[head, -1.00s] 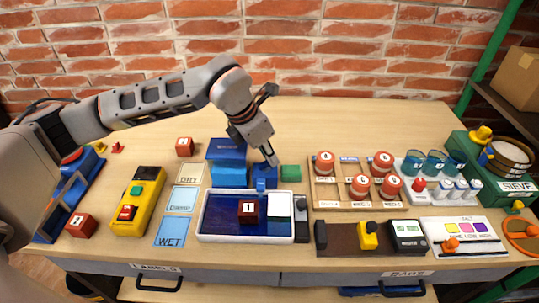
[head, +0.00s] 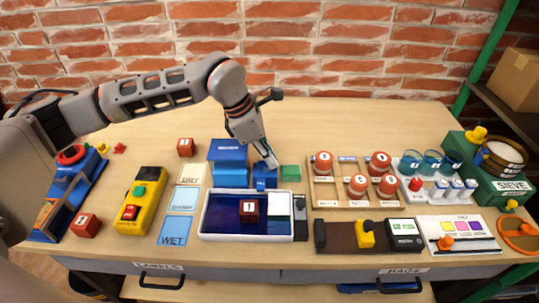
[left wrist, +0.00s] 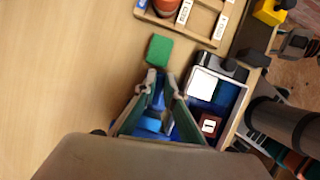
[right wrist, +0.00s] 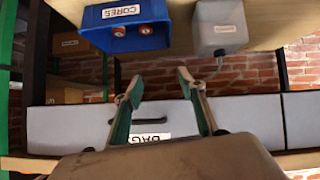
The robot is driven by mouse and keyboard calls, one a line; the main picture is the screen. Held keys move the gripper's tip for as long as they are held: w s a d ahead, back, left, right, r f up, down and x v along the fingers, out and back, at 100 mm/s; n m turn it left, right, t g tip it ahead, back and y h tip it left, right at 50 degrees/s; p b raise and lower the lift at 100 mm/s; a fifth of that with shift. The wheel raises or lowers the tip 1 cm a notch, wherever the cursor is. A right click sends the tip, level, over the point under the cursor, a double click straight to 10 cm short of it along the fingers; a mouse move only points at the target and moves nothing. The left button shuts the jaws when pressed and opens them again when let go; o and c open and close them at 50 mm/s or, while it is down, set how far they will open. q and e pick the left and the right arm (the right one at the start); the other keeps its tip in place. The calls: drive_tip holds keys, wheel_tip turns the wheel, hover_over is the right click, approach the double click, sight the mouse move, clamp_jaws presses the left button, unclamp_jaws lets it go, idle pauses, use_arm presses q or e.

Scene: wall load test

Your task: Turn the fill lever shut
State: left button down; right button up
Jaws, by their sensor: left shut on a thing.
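A blue tank-like unit (head: 229,164) stands behind the white-rimmed tray (head: 203,226). A small blue piece, apparently the fill lever (head: 264,182), is at its right, beside a green block (head: 290,173). My left gripper (head: 270,163) comes down on this piece from above and is shut on it. In the left wrist view, the blue lever (left wrist: 158,98) shows between the fingertips, with more blue parts behind it; the exact lever angle is hard to tell. My right gripper (right wrist: 157,84) is open and empty, in front of a drawer face.
The tray holds dark blue contents, a dark red block (head: 249,208) and a white block (head: 279,205). A wooden rack (head: 333,201) with red-topped pots stands to the right. A yellow control box (head: 142,202) is left. The table behind is clear.

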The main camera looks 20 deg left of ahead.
use_arm(q)
drive_tip(key=shift+m+g, duration=0.3)
drive_tip(key=shift+m, duration=0.6)
drive_tip(key=c, duration=2.1)
unclamp_jaws()
drive_tip(key=shift+c, duration=0.2)
drive_tip(key=v, duration=1.2)
